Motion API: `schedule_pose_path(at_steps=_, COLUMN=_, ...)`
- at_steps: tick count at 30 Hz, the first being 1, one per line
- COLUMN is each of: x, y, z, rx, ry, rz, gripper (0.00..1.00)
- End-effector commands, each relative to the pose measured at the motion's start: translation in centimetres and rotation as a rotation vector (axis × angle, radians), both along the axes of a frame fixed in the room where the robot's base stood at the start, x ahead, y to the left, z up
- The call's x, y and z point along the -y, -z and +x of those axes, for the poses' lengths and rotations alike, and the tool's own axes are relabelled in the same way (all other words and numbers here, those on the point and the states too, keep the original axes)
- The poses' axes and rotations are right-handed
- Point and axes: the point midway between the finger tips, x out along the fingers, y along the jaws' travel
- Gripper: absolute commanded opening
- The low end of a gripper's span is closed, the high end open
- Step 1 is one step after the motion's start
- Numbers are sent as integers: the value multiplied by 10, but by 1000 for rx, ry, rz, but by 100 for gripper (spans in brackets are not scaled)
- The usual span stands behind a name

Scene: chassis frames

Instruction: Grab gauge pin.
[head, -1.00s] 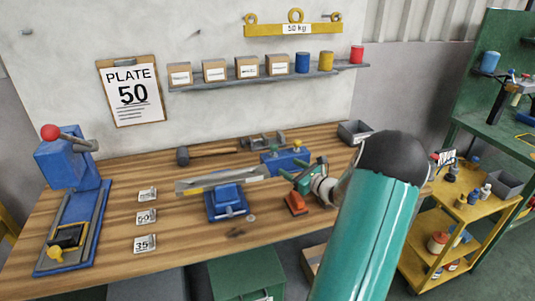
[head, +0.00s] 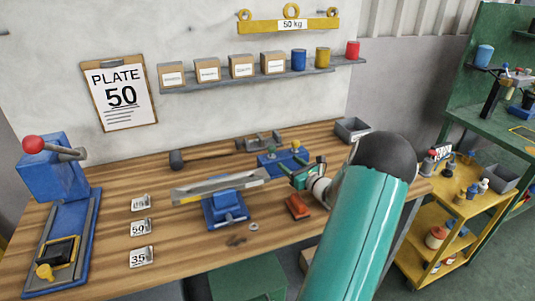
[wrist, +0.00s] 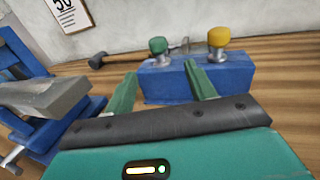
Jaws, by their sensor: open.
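A blue block (head: 270,168) stands on the workbench with a green-topped pin and a yellow-topped pin (head: 296,146) upright in it. In the wrist view the block (wrist: 165,84) is straight ahead, with the green-topped pin (wrist: 158,46) at its left and the yellow-topped pin (wrist: 219,38) at its right. No label shows which is the gauge pin. My gripper (head: 305,173) is at the block's right front in the head view. In the wrist view my gripper (wrist: 160,72) is open and empty, its green fingers in front of the block, below the pin tops.
A blue vise (head: 227,209) with a long metal bar in it stands left of my gripper. A red-orange block (head: 297,207) lies in front of it. A hammer (head: 178,159) lies behind, and a grey bin (head: 352,130) stands at the back right.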

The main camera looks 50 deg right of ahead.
Motion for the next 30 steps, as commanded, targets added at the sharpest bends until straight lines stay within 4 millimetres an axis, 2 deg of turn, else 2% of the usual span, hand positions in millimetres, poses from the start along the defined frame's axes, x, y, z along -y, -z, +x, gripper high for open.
schedule_pose_path(at_steps=5, x=7, y=0, z=22, rx=1, ry=-1, rz=1, gripper=55)
schedule_pose_path(at_steps=12, x=19, y=0, z=65, rx=0, ry=-1, rz=0, gripper=55)
schedule_pose_path(at_steps=20, x=23, y=-1, z=89, rx=2, ry=-2, rz=-1, gripper=55)
schedule_pose_path(at_steps=27, x=32, y=-3, z=125, rx=2, ry=-2, rz=-2, gripper=55)
schedule_pose_path(at_steps=30, x=34, y=-3, z=131, rx=0, ry=-1, rz=0, gripper=55)
